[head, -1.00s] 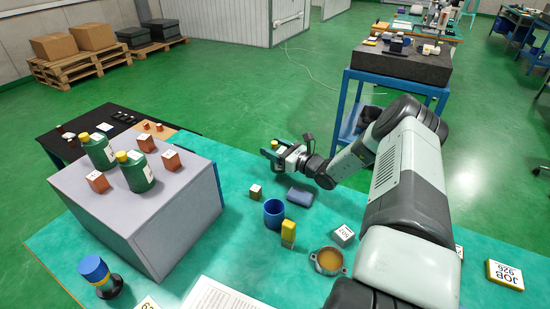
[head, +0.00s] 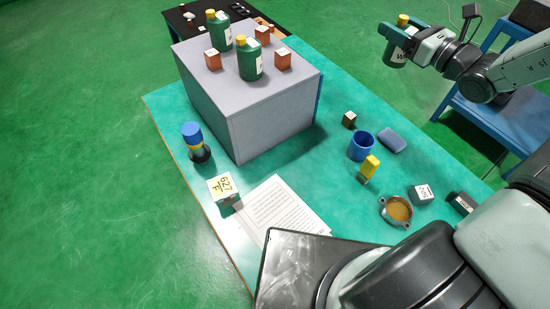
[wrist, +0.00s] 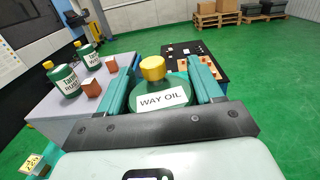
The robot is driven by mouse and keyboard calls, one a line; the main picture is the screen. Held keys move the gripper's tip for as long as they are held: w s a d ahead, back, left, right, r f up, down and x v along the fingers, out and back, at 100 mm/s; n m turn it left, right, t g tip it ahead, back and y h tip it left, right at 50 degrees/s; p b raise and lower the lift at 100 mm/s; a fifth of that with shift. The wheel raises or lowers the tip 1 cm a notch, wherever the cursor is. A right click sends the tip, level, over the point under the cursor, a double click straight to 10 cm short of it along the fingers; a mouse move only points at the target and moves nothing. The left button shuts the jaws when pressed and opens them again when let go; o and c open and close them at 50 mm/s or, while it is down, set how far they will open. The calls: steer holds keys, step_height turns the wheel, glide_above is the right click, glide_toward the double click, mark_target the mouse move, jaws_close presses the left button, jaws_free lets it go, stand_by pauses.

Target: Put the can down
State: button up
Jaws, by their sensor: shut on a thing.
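A green can with a yellow cap and a white label (head: 395,56) is held at the upper right of the head view. In the wrist view the can (wrist: 162,97) reads "WAY OIL" and sits between the two teal fingers. My gripper (head: 403,37) is shut on it, and the can hangs clear of the teal bench top (head: 300,180). In the wrist view my gripper (wrist: 160,88) has a finger on each side of the can. The can's lower part is hidden there.
A grey block (head: 270,108) bears two similar green cans (head: 250,60) (head: 219,30) and several copper cubes. On the bench are a blue cup (head: 361,146), a yellow piece (head: 369,167), a blue pad (head: 391,140), a brass-coloured dish (head: 397,210) and papers (head: 285,212).

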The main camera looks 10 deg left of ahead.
steer(key=s+a+r+n+g+y, duration=0.1)
steer(key=s+a+r+g, duration=0.1)
steer(key=s+a+r, duration=0.45)
steer(key=s+a+f+n+g+y, duration=0.1)
steer(key=s+a+f, duration=1.5)
steer(key=a+f, duration=0.35)
step_height(320, 180, down, 11)
steer(key=shift+d+r, duration=0.15)
steer(key=shift+r, duration=0.05)
steer(key=shift+f, duration=0.15)
steer(key=shift+f, duration=0.2)
steer(key=o, duration=1.2)
steer(key=shift+f, duration=0.1)
steer(key=shift+o, duration=0.2)
